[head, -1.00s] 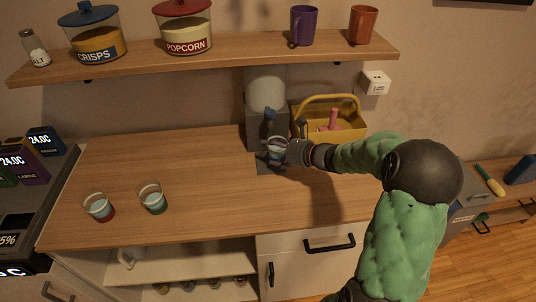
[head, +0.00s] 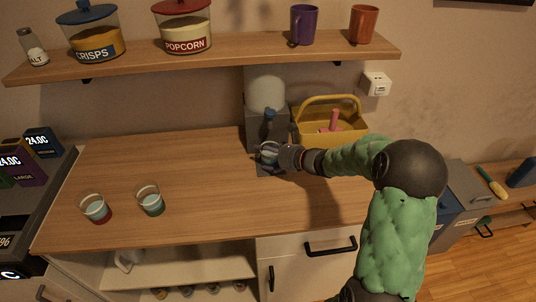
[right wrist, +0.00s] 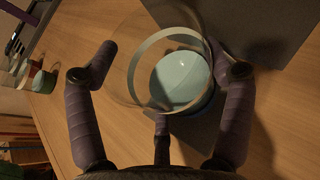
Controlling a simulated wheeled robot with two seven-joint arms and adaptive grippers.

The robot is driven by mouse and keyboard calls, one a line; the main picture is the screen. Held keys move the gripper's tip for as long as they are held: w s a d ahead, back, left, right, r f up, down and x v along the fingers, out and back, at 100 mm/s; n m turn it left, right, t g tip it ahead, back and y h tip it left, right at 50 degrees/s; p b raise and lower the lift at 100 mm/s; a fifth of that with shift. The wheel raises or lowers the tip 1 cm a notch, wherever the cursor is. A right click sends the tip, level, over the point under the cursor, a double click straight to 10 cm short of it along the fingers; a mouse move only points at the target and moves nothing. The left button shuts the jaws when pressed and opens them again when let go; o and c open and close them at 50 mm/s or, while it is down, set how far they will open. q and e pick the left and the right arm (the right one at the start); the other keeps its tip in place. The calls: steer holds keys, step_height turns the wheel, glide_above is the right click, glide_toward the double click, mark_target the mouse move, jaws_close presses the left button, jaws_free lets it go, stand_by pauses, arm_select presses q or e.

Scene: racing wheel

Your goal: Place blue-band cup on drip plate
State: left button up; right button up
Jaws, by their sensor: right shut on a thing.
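The blue-band cup (head: 268,153) is a clear glass with pale contents. In the right wrist view the cup (right wrist: 180,80) sits between the fingers, with a bluish band low on its side. My right gripper (head: 279,155) is shut on it, also seen in the wrist view (right wrist: 168,60). The cup is over the dark drip plate (head: 272,171) at the foot of the grey dispenser (head: 253,130). The gripper hides part of cup and plate, and I cannot tell whether they touch. My left gripper is out of view.
A red-band cup (head: 96,209) and a green-band cup (head: 151,201) stand at the left of the wooden counter (head: 205,185). A yellow basket (head: 345,130) stands right of the dispenser, behind my arm. The shelf (head: 230,50) hangs above. The counter's middle is clear.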

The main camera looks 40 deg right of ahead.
steer(key=shift+f, duration=0.15)
steer(key=o, duration=1.3)
steer(key=shift+o, duration=0.2)
steer(key=shift+r, duration=0.2)
steer(key=p+v, duration=0.2)
steer(key=v, duration=1)
steer(key=shift+p, duration=0.4)
steer(key=shift+f, duration=0.1)
